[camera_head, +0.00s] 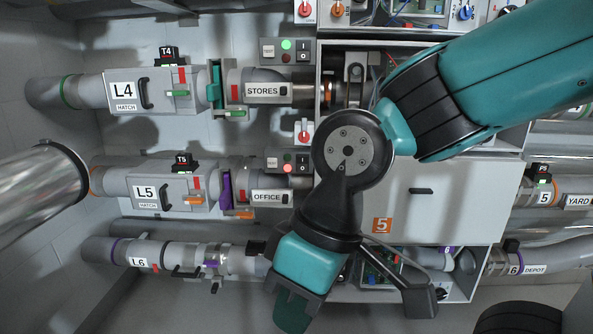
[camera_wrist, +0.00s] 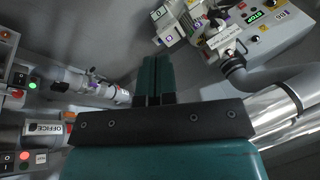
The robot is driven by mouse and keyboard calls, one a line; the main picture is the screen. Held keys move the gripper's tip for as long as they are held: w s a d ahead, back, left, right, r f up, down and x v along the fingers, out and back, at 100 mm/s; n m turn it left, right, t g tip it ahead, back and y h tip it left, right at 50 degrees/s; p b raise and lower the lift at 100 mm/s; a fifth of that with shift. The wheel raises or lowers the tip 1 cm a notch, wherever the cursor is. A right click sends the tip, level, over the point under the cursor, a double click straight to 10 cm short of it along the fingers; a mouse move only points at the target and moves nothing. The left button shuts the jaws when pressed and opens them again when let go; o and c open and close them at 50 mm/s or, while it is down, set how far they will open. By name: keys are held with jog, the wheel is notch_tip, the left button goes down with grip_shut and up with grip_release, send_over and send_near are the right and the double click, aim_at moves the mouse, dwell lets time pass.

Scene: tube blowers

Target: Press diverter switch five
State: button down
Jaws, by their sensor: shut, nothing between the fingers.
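My gripper (camera_head: 292,314) hangs low in the middle of the head view, with its teal fingers together and pointing down. In the wrist view its fingers (camera_wrist: 154,75) are shut side by side with nothing between them. A black switch-like part marked T5 (camera_head: 183,162) sits above the L5 tube (camera_head: 147,192), up and left of my gripper and well apart from it. At the right, a pipe section labelled 5 (camera_head: 543,196) carries a small black part (camera_head: 540,169). I cannot tell which of these is diverter switch five. An orange 5 plate (camera_head: 382,225) is on a grey cabinet door.
The L4 tube (camera_head: 124,91) and L6 tube (camera_head: 138,262) run above and below L5. Boxes with red and green lights (camera_head: 288,163) stand beside the OFFICE label. A shiny pipe (camera_head: 40,185) juts in at left. In the wrist view, a control panel (camera_wrist: 262,25) is at upper right.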

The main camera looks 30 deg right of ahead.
aim_at(302, 169)
jog(key=w+d+m+t+h+p, duration=0.2)
jog(key=w+d+m+t+h, duration=0.1)
jog(key=w+d+m, duration=0.4)
jog(key=w+d+m+t+h+p, duration=0.2)
jog(key=w+d+m+t+h, duration=0.2)
jog(key=w+m, duration=1)
jog(key=w+d+m+t+h+p, duration=0.2)
jog(key=w+d+m+t+h, duration=0.2)
jog(key=w+d+m, duration=0.6)
jog(key=shift+w+d+f+h, duration=0.35)
jog(key=shift+w+d, duration=0.2)
jog(key=shift+w, duration=1.35)
jog(key=p+x, duration=0.1)
jog(key=x, duration=1.3)
jog(key=shift+f, duration=0.1)
